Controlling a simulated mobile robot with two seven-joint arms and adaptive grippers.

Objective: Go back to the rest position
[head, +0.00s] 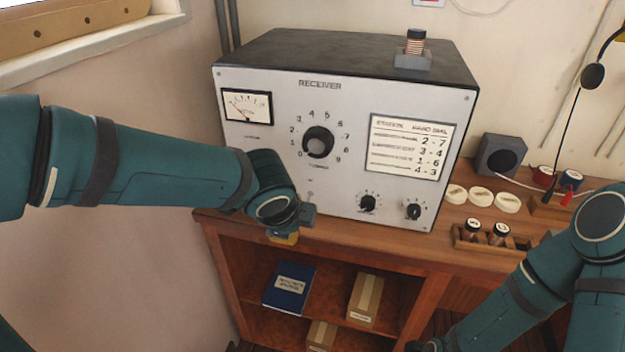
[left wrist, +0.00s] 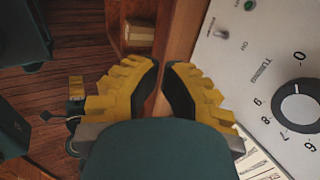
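My left arm reaches in from the left in the head view. Its gripper (head: 284,239) points down in front of the desk's front edge, below the receiver (head: 330,190). In the left wrist view, the yellow fingers of this gripper (left wrist: 162,68) stand apart with a narrow, empty gap between them. My right arm hangs at the lower right of the head view, its gripper out of that picture. A small yellow part at the left of the left wrist view looks like my right gripper (left wrist: 76,90); its finger gap cannot be made out.
The wooden desk (head: 445,247) bears the receiver. A spool (head: 415,42) stands in a grey holder on top. To the right are white round pieces (head: 480,196), a rack with two spools (head: 483,236) and a grey speaker (head: 502,155). A blue book (head: 289,288) and boxes (head: 365,298) lie on shelves below.

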